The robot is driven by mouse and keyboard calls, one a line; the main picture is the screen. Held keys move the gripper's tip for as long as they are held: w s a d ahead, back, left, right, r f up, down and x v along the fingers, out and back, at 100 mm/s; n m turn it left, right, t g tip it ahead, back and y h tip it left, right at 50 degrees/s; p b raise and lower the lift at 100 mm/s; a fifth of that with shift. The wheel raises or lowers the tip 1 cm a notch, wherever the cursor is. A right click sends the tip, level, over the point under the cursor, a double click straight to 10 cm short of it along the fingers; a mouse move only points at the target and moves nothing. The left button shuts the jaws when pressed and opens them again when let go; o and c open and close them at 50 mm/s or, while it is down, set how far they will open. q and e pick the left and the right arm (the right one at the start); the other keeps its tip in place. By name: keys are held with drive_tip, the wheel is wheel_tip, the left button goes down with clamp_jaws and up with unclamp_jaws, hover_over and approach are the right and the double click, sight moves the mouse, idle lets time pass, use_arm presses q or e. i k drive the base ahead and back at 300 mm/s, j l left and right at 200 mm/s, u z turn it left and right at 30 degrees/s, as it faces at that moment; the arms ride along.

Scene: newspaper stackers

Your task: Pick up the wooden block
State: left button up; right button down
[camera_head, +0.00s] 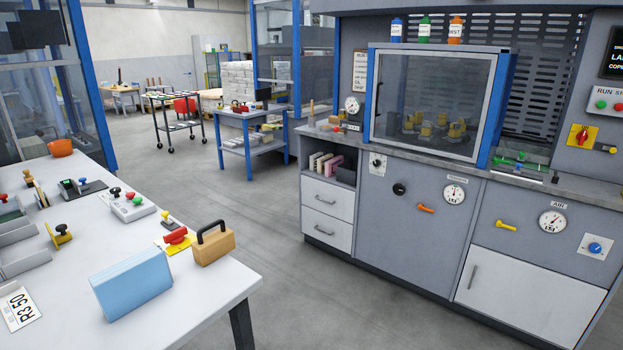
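A tan wooden block (215,248) with a black arched handle on top stands near the right edge of the white table (205,313) at the left. It stands just behind and to the right of a light blue box (132,283), with a small gap between them. Neither of my grippers is in the head view.
A red and yellow device (177,238) sits close to the block's left. A stamp-like tool (59,235), a button box (127,206) and an orange bowl (60,147) are also on the table. Grey floor (335,300) is clear between table and machine cabinet (420,215).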

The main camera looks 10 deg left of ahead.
sight(208, 249)
drive_tip(key=l+u, duration=0.1)
drive_tip(key=u, duration=0.75)
